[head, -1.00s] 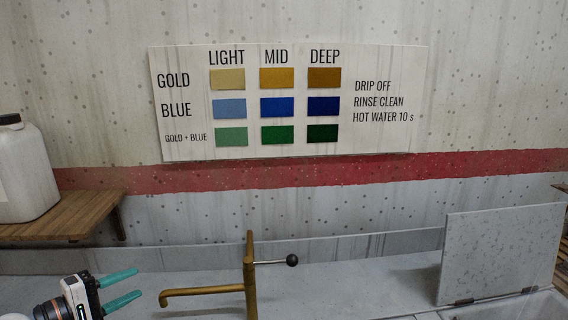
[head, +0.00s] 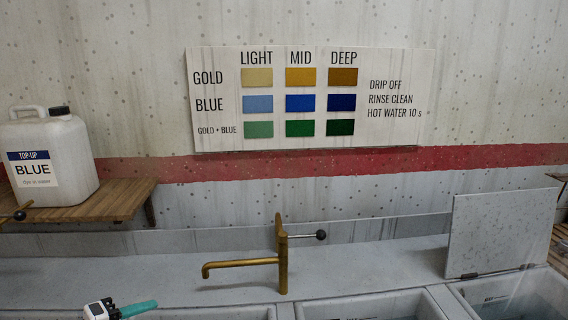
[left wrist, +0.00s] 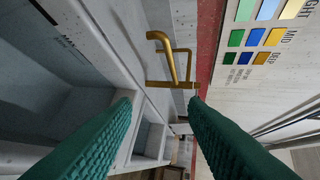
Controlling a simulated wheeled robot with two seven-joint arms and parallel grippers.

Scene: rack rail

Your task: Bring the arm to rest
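My left gripper (head: 135,309) shows at the bottom left edge of the head view, with a teal finger pointing right and the rest cut off by the frame. In the left wrist view my left gripper (left wrist: 161,101) has its two green ribbed fingers wide apart with nothing between them. The brass tap (head: 282,262) stands to the right of the gripper in the head view, apart from it. The tap also shows beyond the fingertips in the left wrist view (left wrist: 172,62). My right gripper is in neither view.
A white jug labelled BLUE (head: 55,160) stands on a wooden shelf (head: 115,203) at the left. Sink basins (head: 375,304) run along the front, with an upright grey panel (head: 500,235) at the right. A colour chart (head: 310,100) hangs on the wall.

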